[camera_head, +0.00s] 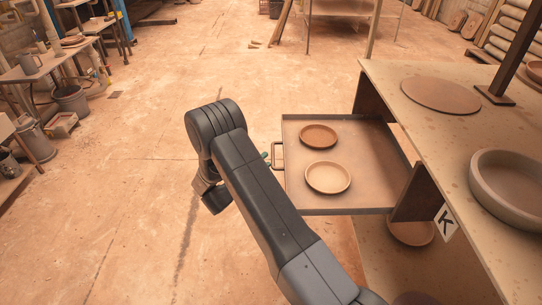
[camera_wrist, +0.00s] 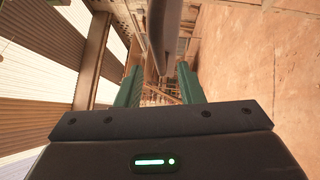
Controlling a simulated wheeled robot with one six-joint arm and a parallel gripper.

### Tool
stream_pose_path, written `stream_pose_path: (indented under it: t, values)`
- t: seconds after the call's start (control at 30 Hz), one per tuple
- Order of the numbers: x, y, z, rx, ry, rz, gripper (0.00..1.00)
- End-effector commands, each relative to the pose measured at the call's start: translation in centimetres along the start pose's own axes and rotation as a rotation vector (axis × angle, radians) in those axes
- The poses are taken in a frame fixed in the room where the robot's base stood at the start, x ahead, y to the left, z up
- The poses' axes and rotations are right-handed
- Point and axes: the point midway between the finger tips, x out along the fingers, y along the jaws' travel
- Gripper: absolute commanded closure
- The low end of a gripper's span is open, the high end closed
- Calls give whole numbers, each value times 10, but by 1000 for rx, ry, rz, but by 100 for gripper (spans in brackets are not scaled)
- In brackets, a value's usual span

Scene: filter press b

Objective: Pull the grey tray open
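The grey tray (camera_head: 365,162) sticks out to the left from under the bench top in the head view, like an open drawer. A reddish dish (camera_head: 318,136) and a paler dish (camera_head: 328,177) lie in it. Its brown handle (camera_head: 278,155) is on the left edge. The green fingertips of my gripper (camera_head: 266,158) show just left of the handle; most of the gripper is hidden behind my arm. In the wrist view, my gripper (camera_wrist: 158,70) has its two green fingers apart. I see no handle clearly held between them.
The bench top (camera_head: 430,125) carries a flat round disc (camera_head: 440,95), a large round dish (camera_head: 510,185) and a dark post (camera_head: 515,50). A white sign marked K (camera_head: 445,223) hangs on the bench front. The floor (camera_head: 130,200) left of the tray is clear.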

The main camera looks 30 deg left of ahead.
Motion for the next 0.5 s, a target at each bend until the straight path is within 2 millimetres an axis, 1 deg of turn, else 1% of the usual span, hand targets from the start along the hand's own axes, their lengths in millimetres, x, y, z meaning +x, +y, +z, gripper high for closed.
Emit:
stream_pose_path:
  t: [0.03, 0.2, 0.33, 0.5]
  values:
    - [-14, 1, -1, -2, 5, -1, 66]
    - [-51, 0, 0, -1, 5, 0, 66]
    - [-71, 0, 0, -1, 3, 0, 66]
    - [-84, 0, 0, -1, 1, 0, 66]
